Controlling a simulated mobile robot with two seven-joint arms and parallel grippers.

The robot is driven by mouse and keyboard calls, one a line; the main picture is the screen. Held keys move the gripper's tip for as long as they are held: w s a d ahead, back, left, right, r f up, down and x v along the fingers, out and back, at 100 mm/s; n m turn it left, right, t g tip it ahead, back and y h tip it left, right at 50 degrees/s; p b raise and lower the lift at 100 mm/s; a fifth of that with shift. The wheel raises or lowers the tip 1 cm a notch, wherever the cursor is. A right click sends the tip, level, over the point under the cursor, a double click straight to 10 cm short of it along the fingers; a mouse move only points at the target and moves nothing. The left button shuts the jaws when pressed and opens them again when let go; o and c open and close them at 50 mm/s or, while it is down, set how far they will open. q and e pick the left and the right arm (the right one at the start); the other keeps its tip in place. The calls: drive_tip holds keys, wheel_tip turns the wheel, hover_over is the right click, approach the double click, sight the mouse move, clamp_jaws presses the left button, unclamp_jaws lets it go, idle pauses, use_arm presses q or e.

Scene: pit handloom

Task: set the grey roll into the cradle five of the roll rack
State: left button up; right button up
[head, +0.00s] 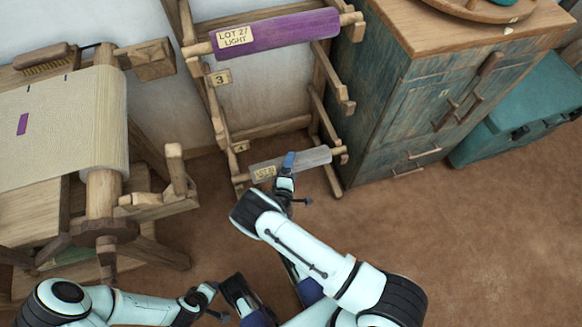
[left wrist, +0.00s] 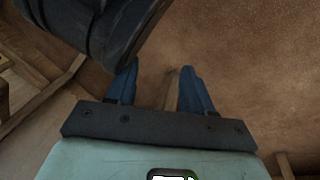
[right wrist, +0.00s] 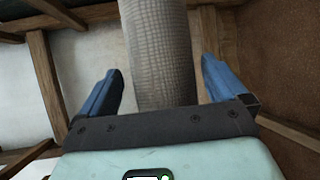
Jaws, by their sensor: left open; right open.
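The grey roll (head: 314,157), with a pale lot label (head: 263,173), lies across the lowest visible arms of the wooden roll rack (head: 222,118). Its ends appear to rest on those arms; no five is readable there. My right gripper (head: 288,162) is at the roll's middle. In the right wrist view the grey roll (right wrist: 158,45) runs between the open blue fingers of my right gripper (right wrist: 162,68), with a gap on each side. My left gripper (left wrist: 158,75) is open and empty, low over the floor and away from the rack.
A purple roll (head: 275,33) lies higher on the rack, above a tag reading 3 (head: 219,79). A blue-green cabinet (head: 400,110) stands close to the rack's right. A loom (head: 90,180) stands at left. The brown floor (head: 480,235) at right is clear.

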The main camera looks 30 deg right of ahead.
use_arm(q)
drive_tip(key=shift+r, duration=0.1)
use_arm(e)
drive_tip(key=shift+s+a, duration=0.1)
drive_tip(key=p+v, duration=0.2)
drive_tip(key=v, duration=0.9)
drive_tip(key=s+d+f+m+g+y, duration=0.3)
drive_tip(key=s+f+m+g+y, duration=0.3)
drive_tip(key=s+f+m, duration=0.15)
use_arm(q)
drive_tip(key=r, duration=0.1)
drive_tip(key=w+r, duration=0.1)
drive_tip(key=d+r+t, duration=0.1)
drive_tip(key=shift+w+r, duration=0.15)
drive_tip(key=shift+w, duration=0.25)
use_arm(e)
drive_tip(key=s+a+r+m+g+y, duration=0.2)
drive_tip(key=s+a+r+m+y, duration=0.2)
drive_tip(key=s+r+m+y, duration=0.1)
drive_tip(key=s+m+y, duration=0.1)
drive_tip(key=m+y, duration=0.1)
drive_tip(key=m, duration=0.1)
drive_tip(key=shift+r+g, duration=0.3)
drive_tip(key=shift+r, duration=0.05)
use_arm(q)
drive_tip(key=shift+r, duration=0.1)
use_arm(e)
drive_tip(key=shift+r, duration=0.1)
